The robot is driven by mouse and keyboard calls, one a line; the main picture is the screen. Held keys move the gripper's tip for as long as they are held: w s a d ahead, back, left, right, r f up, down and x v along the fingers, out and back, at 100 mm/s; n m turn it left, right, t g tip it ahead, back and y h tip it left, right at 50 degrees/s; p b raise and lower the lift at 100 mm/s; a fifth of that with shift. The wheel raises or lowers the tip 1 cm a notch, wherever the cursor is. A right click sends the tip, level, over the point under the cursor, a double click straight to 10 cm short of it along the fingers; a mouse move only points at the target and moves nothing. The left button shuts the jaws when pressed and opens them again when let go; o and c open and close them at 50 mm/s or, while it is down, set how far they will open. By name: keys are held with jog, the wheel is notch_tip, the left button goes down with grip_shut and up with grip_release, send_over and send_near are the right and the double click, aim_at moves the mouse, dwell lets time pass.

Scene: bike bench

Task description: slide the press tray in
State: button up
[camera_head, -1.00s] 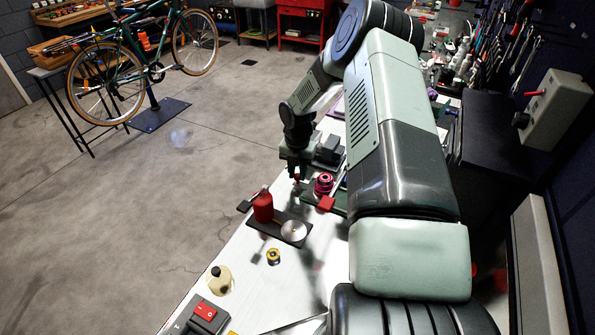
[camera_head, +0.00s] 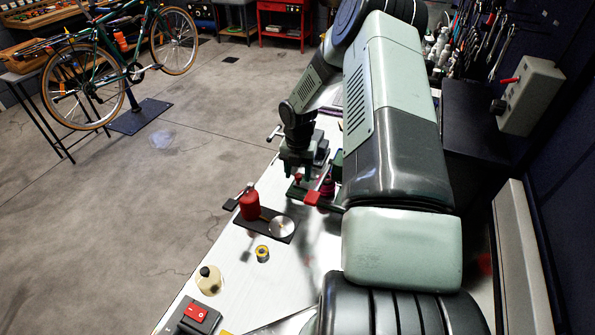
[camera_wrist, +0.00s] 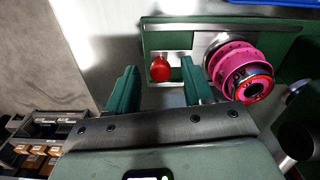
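The press tray is a green plate with a metal strip; its green edge (camera_wrist: 158,35) shows in the wrist view. A red knob (camera_wrist: 160,68) stands at its left part. A pink ringed hub (camera_wrist: 236,62) sits to the right of the knob; the hub also shows, partly hidden, in the head view (camera_head: 327,187). My gripper (camera_wrist: 160,66) is open, its green fingers one on each side of the knob, with a visible gap on both sides. In the head view my gripper (camera_head: 297,175) hangs over the tray's left end, and my arm hides part of the press.

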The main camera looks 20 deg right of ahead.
jog(key=shift+r, duration=0.1)
notch_tip(320, 180, up, 11)
jog(key=shift+f, duration=0.2)
dwell(0.4)
